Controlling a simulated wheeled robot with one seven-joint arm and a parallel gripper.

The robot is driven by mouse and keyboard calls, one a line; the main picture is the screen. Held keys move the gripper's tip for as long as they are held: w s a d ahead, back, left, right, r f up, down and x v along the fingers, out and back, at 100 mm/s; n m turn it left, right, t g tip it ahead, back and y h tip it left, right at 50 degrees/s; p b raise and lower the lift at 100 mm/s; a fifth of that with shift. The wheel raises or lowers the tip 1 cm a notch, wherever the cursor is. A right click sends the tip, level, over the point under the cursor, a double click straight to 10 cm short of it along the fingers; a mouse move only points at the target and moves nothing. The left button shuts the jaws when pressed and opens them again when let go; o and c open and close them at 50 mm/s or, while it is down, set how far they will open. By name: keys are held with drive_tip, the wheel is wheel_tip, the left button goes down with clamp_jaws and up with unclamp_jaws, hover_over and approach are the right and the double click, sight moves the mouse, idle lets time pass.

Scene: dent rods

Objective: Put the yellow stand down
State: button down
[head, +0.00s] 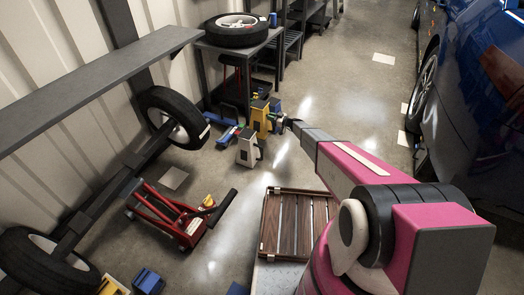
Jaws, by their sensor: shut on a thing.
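The yellow stand (261,122) is a small upright block with a dark opening, near the upper middle of the head view. My gripper (277,122) is at the end of my pink arm and is shut on the stand's right side. The fingertips are small and partly hidden. A similar white stand (247,149) stands on the floor just in front and a little left of it. I cannot tell whether the yellow stand touches the floor.
A red floor jack (175,220) and a slatted wooden crate (290,192) lie nearer. A blue and red tool (228,136) is left of the stands. A workbench (240,40) holds a tire (235,37). A blue car (470,100) is right.

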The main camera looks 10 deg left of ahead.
sight(271, 128)
drive_tip(key=shift+f, duration=5)
drive_tip(key=c, duration=1)
unclamp_jaws()
drive_tip(key=shift+c, duration=0.2)
